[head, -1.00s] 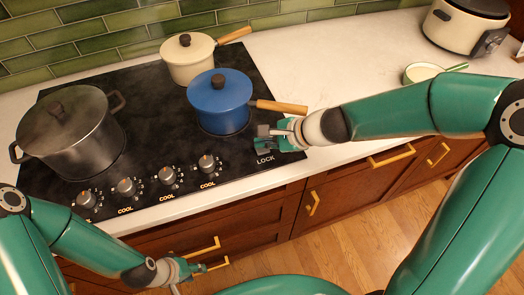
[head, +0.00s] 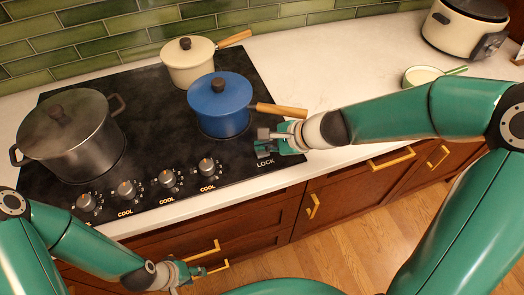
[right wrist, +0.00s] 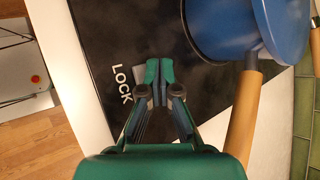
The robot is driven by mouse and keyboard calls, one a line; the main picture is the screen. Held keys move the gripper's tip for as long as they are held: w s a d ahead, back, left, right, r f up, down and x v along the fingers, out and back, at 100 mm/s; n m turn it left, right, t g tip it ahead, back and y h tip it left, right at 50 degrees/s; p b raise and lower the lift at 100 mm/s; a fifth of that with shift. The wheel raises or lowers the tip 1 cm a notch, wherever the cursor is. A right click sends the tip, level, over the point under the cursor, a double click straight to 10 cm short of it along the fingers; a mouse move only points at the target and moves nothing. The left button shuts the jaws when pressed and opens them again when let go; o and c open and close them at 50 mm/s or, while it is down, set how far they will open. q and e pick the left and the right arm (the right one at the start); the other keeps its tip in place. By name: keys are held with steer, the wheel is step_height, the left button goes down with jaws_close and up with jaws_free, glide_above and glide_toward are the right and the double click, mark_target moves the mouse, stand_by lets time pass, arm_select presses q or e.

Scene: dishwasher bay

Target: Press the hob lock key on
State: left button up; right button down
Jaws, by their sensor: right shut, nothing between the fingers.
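The hob (head: 150,80) is a black glass plate with a white LOCK label (head: 265,163) at its front right corner. In the right wrist view the label (right wrist: 122,83) is clear, and a small grey lock key (right wrist: 139,74) shows beside it, partly hidden by my fingers. My right gripper (head: 264,150) is shut and empty, pointing down just at the key; its fingertips (right wrist: 158,70) sit close to the glass. I cannot tell whether they touch the key. No lit lamp is visible by it. My left gripper (head: 192,272) hangs low in front of the drawers, its jaws too small to read.
A blue pot (head: 220,110) stands close behind my right gripper, its wooden handle (head: 282,109) reaching over it. A cream pot (head: 188,65) and a large steel pot (head: 70,140) stand on the hob. Several knobs (head: 167,177) line its front edge.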

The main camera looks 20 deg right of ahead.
mark_target(264, 153)
steer(key=shift+f, duration=0.1)
steer(key=shift+f+b, duration=0.3)
steer(key=shift+b, duration=0.2)
stand_by(0.3)
steer(key=shift+r+p, duration=0.4)
steer(key=shift+r, duration=0.05)
step_height(264, 153, up, 6)
steer(key=p, duration=0.5)
steer(key=shift+r+p, duration=0.1)
steer(key=shift+p, duration=0.25)
